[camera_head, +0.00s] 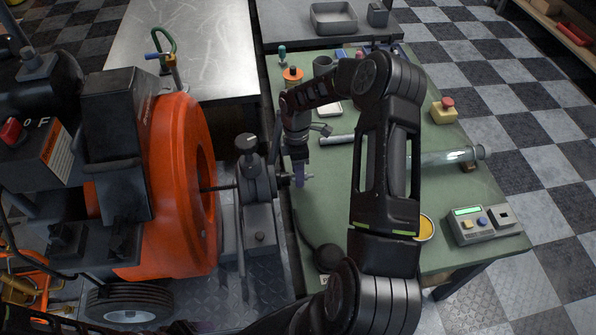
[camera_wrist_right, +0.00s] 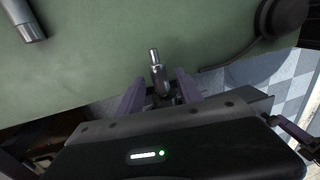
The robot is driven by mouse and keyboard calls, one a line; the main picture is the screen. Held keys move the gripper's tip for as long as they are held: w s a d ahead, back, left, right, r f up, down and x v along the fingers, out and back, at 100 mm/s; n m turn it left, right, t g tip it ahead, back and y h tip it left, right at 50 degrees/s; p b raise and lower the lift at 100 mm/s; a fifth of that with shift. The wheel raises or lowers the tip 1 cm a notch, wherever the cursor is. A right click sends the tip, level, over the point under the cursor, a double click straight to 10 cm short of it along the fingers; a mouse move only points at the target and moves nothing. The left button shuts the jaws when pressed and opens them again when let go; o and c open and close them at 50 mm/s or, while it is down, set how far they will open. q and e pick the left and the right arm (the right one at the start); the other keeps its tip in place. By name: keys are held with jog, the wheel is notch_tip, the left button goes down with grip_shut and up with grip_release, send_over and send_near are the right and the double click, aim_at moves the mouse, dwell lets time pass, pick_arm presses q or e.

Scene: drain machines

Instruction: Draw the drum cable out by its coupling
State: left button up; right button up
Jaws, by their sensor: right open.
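The orange drum (camera_head: 205,180) stands upright at the left in the head view. A thin cable runs from its middle into a dark grey feed unit (camera_head: 255,185). The metal coupling (camera_wrist_right: 157,75) sticks up between my right fingers in the wrist view. In the head view, the coupling's end shows small (camera_head: 308,177) at the table's left edge. My right gripper (camera_head: 298,178) reaches down over it. In the wrist view, its purple fingers stand apart on both sides of the coupling (camera_wrist_right: 158,88), with visible gaps. My left gripper cannot be made out.
The green table (camera_head: 330,205) carries a clear tube (camera_head: 450,156), a yellow box with red button (camera_head: 443,110) and a meter (camera_head: 480,225). A round black object (camera_head: 328,257) lies near its left edge. A grey bench (camera_head: 190,50) stands behind the drum.

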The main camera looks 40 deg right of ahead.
jog(key=shift+c, duration=0.4)
grip_shut()
dwell(0.9)
